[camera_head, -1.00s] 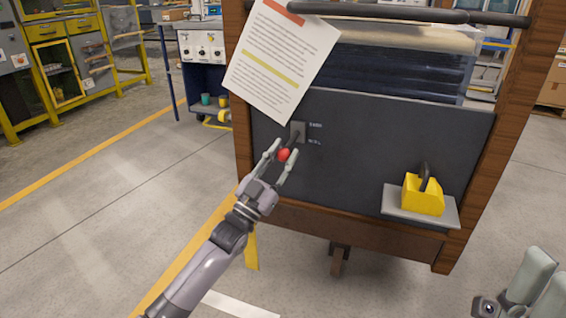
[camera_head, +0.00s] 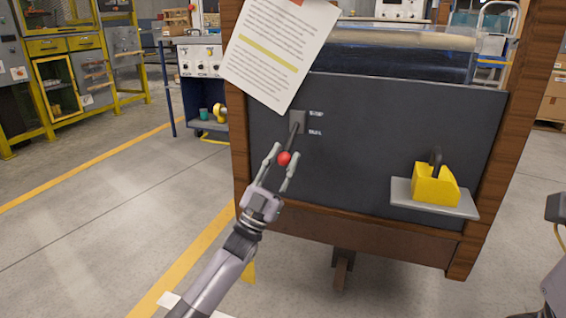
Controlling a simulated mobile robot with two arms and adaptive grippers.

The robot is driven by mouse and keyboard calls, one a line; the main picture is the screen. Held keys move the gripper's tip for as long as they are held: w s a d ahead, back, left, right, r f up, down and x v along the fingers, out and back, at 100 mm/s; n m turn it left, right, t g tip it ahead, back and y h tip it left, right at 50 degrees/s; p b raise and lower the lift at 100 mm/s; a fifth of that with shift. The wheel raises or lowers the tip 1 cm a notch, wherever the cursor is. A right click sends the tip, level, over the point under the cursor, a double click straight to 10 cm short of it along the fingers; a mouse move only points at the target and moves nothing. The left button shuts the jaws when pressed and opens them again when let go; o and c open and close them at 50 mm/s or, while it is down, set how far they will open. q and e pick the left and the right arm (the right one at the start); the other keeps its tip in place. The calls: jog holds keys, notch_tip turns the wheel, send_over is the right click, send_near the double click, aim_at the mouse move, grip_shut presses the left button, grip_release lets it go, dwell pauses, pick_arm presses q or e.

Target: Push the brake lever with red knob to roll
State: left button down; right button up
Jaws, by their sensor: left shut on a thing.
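The brake lever (camera_head: 294,138) has a dark shaft that comes out of a small grey plate (camera_head: 297,120) on the dark panel of a wood-framed cart. It slants down and to the left, ending in a red knob (camera_head: 284,159). Two small white labels (camera_head: 315,123) sit one above the other, right of the plate; their words are too small to read surely. My left gripper (camera_head: 281,160) is shut on the red knob, with one finger on each side. My right gripper's fingers are out of the picture; only a grey part of my arm shows at the right edge.
A printed sheet (camera_head: 278,50) hangs over the panel's upper left, above the lever. A grey ledge (camera_head: 402,194) with a yellow block (camera_head: 435,184) with a dark handle juts out at the panel's right. Floor left of the cart is clear.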

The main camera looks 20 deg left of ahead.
pick_arm(q)
jog(key=shift+w+f+y, duration=0.2)
jog(key=shift+f+y, duration=0.1)
jog(key=shift+f, duration=0.05)
jog(key=c, duration=1.7)
grip_release()
jog(key=shift+o, duration=0.6)
jog(key=shift+f, duration=0.1)
jog(key=o, duration=0.3)
jog(key=shift+r, duration=0.2)
